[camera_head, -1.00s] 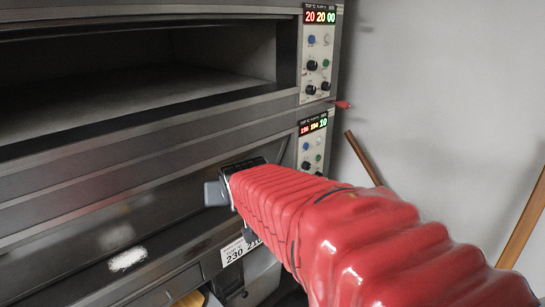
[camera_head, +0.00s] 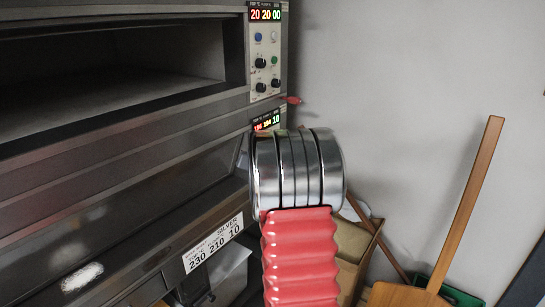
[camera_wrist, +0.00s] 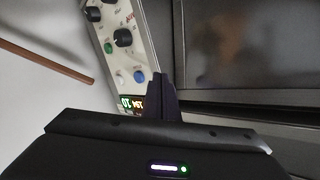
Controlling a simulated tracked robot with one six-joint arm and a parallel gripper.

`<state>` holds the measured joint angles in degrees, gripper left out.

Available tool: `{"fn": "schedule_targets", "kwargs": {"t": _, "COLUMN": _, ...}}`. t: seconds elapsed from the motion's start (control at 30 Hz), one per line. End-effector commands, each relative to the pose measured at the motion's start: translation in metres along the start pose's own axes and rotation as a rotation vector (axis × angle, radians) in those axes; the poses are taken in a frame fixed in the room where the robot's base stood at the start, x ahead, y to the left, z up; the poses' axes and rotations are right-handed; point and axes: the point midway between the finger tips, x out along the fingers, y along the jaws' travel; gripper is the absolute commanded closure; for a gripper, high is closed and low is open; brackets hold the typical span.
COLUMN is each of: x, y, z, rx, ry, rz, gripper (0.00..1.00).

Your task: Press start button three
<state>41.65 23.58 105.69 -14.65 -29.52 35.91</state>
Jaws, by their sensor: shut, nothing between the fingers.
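The upper oven control panel (camera_head: 251,67) in the head view has a lit display, a blue button (camera_head: 258,37), a green button (camera_head: 274,59) and black knobs. Below it only the lit display (camera_head: 266,122) of the lower panel shows; my arm hides the rest. The wrist view shows a panel upside down, with a blue button (camera_wrist: 139,77), a green button (camera_wrist: 108,48), black knobs and a lit display (camera_wrist: 131,103). My gripper (camera_wrist: 161,80) is shut and empty, its dark fingers in front of this panel's edge. I cannot read which button is three.
The open upper oven chamber (camera_head: 110,75) is left of the panel. A label plate (camera_head: 213,243) is on the oven front lower down. A wooden peel (camera_head: 465,210) leans on the grey wall at right, with a cardboard box (camera_head: 352,250) near it. A small red part (camera_head: 293,100) sticks out beside the oven.

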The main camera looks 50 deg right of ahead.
Motion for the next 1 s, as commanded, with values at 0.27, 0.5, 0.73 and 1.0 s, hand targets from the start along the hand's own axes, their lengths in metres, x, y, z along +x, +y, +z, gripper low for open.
{"fn": "schedule_targets", "kwargs": {"t": 0.27, "x": 0.041, "y": 0.095, "z": -0.006, "rx": 0.098, "ry": 0.144, "rz": -0.016, "gripper": 1.00}}
{"fn": "schedule_targets", "kwargs": {"t": 0.5, "x": 0.054, "y": 0.176, "z": -0.004, "rx": 0.175, "ry": 0.264, "rz": -0.050, "gripper": 1.00}}
{"fn": "schedule_targets", "kwargs": {"t": 0.73, "x": 0.054, "y": 0.216, "z": -0.001, "rx": 0.214, "ry": 0.328, "rz": -0.079, "gripper": 1.00}}
{"fn": "schedule_targets", "kwargs": {"t": 1.0, "x": 0.054, "y": 0.219, "z": -0.001, "rx": 0.217, "ry": 0.334, "rz": -0.082, "gripper": 1.00}}
